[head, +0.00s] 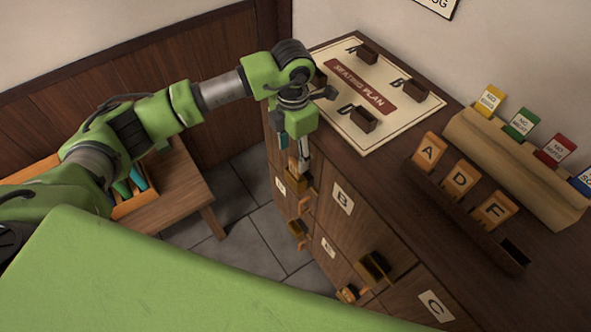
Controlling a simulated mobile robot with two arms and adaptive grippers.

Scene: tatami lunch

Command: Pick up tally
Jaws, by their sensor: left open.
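The tallies I can make out are wooden tags lettered A (429,150), D (462,180) and F (494,210), standing in a dark rack (455,205) on the cabinet top. My left gripper (303,163) points down along the cabinet's front side, away from that rack. It is open, and its fingertips are just above a brass-coloured holder (297,181) on a cabinet door. Small orange wooden pieces show at this holder and at a lower one (348,293); I cannot tell whether they are tallies. My right gripper is out of view.
The cabinet has doors labelled B (342,198), C (435,306) and E, with protruding holders. On top lie a seating plan board (398,128) with dark blocks and a wooden stand (515,168) with coloured cards. A low wooden table (183,190) stands left.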

